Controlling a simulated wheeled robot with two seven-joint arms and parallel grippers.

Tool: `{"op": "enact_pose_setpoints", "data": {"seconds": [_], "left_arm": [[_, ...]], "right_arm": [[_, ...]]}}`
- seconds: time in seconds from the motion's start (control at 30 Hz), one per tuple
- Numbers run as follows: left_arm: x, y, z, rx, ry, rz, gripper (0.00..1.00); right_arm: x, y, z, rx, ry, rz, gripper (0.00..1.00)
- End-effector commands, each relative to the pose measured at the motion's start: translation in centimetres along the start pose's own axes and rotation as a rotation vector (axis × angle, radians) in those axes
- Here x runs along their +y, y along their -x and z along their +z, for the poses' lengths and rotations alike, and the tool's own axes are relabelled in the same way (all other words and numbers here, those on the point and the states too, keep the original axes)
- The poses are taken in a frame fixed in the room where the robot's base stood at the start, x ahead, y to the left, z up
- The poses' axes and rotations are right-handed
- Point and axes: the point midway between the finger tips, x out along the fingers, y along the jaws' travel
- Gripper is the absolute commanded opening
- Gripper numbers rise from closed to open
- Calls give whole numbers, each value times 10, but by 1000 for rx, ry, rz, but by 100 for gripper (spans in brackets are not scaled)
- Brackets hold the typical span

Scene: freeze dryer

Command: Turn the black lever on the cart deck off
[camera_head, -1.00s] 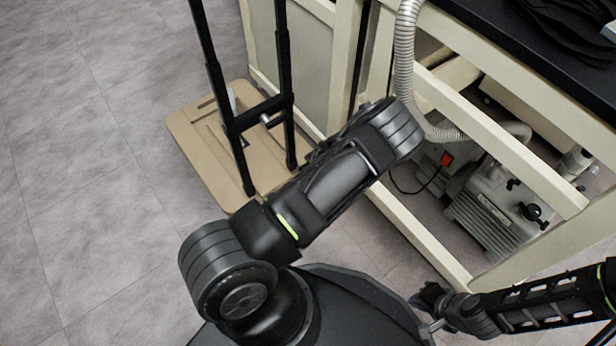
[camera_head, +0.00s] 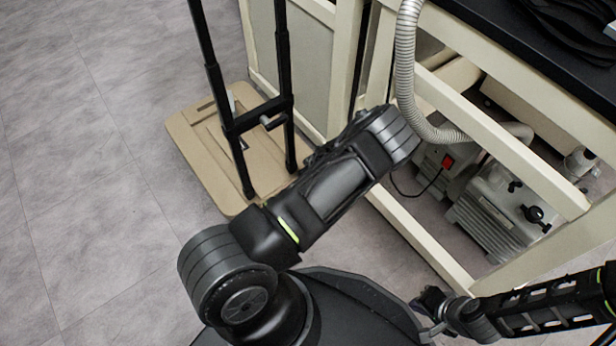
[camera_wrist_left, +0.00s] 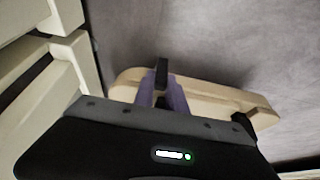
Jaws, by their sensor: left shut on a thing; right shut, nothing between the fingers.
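The tan cart deck (camera_head: 190,130) lies on the floor left of the bench frame, with a black upright handle frame (camera_head: 282,75) on it. In the left wrist view the deck (camera_wrist_left: 225,97) shows beyond my left gripper (camera_wrist_left: 162,98). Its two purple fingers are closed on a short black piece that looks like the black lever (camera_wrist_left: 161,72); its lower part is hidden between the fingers. In the head view my left arm hides that gripper and the near part of the deck. My right gripper (camera_head: 432,328) is shut and empty at the lower right, far from the deck.
The cream bench frame (camera_head: 500,100) runs close along the deck's right side. A grey corrugated hose (camera_head: 405,70) and a pump (camera_head: 495,215) with a red switch (camera_head: 448,161) beside it are inside it. Open grey floor (camera_head: 80,180) lies to the left.

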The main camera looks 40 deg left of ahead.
Motion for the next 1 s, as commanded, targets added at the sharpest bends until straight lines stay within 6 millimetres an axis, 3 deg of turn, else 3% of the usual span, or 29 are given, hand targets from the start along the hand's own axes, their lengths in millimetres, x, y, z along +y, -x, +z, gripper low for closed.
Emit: {"op": "enact_pose_setpoints", "data": {"seconds": [0.57, 1.0], "left_arm": [[-1, -1, 0, -1, 10, 12, 0], [-7, -4, 0, -3, 59, 118, 0]], "right_arm": [[1, -3, 0, 1, 0, 0, 0], [9, -28, -2, 12, -2, 0, 0]]}}
